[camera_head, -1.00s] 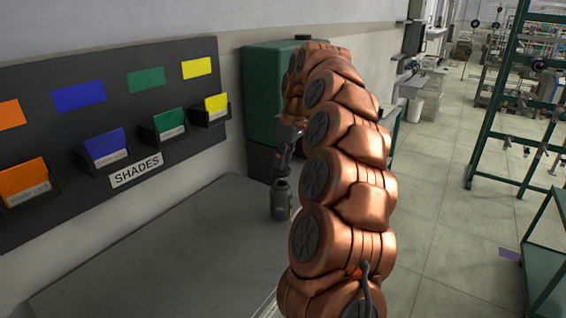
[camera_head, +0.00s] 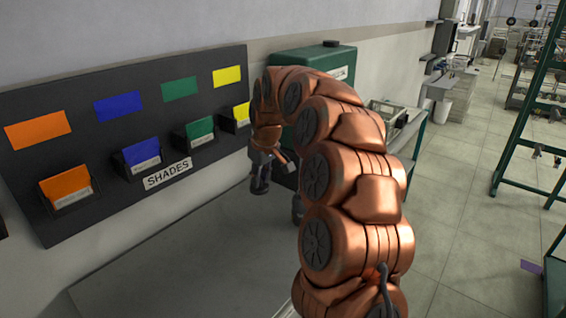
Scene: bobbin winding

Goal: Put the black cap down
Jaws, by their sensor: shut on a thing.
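My gripper (camera_head: 260,186) points down over the far left part of the grey table, close to the wall under the shade board. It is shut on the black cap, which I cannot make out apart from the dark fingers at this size. A grey canister (camera_head: 297,209) stands on the table to the right of my gripper, mostly hidden behind my copper arm.
The grey table (camera_head: 195,260) is bare in front of my gripper. The black shades board (camera_head: 105,182) with coloured card holders hangs on the wall at left. Green racks (camera_head: 515,125) stand at right.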

